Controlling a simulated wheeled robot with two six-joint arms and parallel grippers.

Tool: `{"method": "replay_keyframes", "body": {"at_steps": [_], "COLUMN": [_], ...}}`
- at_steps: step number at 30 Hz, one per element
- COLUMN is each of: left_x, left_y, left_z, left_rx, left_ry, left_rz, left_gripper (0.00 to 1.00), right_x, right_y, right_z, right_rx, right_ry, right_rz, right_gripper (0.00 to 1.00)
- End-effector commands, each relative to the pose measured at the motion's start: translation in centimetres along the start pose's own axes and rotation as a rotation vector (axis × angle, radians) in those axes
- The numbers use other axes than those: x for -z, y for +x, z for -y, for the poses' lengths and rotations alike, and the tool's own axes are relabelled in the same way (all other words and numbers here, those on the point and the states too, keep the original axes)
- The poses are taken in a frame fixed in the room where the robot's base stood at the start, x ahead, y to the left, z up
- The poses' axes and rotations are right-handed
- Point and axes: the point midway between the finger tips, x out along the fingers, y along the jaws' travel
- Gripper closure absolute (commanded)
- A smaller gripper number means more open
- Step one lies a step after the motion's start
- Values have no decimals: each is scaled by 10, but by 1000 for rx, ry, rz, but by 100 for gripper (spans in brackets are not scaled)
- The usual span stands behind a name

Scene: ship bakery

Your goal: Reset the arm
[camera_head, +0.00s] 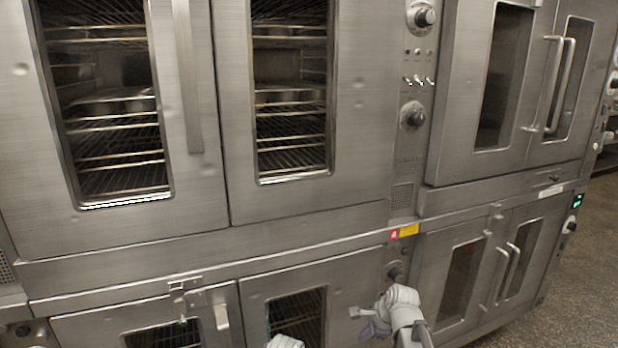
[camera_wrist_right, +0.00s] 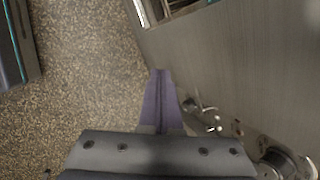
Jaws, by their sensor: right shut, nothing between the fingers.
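My right gripper (camera_head: 362,320) is low in the head view, in front of the lower steel oven (camera_head: 350,285). In the right wrist view its purple fingers (camera_wrist_right: 160,80) are together with nothing between them. Oven switches (camera_wrist_right: 205,112) and a round knob (camera_wrist_right: 275,165) show to the right of the fingers, which appear apart from them. A small pale part of my left arm (camera_head: 285,342) shows at the bottom edge of the head view. My left gripper's fingers are not visible.
Stacked steel ovens fill the head view, with glazed upper doors (camera_head: 195,190) and more ovens at the right (camera_head: 470,175). Door handles (camera_head: 508,262) stick out. Speckled floor (camera_head: 590,270) is clear at the right; clear floor (camera_wrist_right: 80,85) also shows in the wrist view.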

Motion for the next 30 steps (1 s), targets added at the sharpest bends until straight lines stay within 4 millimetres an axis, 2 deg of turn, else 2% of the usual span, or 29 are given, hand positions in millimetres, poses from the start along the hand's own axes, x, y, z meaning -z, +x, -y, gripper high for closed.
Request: {"method": "replay_keyframes", "body": {"at_steps": [1,3,9,12,18,21,23,30], "left_x": [0,0,0,0,0,0,-1,-4], "left_y": [0,0,0,0,0,0,-21,-71], "left_z": [0,0,0,0,0,0,2,7], "left_rx": [0,0,0,0,0,0,0,-1], "left_ry": [0,0,0,0,0,0,0,0], "left_rz": [0,0,0,0,0,0,0,0], "left_gripper": [23,23,23,23,23,23,23,23], "right_x": [-20,-39,-74,-83,-91,-94,-99,-113], "right_y": [1,2,-6,-12,-26,-33,-51,-96], "right_z": [-27,-56,-134,-161,-204,-223,-212,-194], "right_rx": [-50,-122,-332,-418,-567,-638,-641,-637], "right_ry": [-170,-421,-1084,-1336,-1731,-1904,-1910,-1903], "right_rz": [-12,-27,-20,2,63,100,103,102], "right_gripper": [100,100,100,100,100,100,100,100]}}
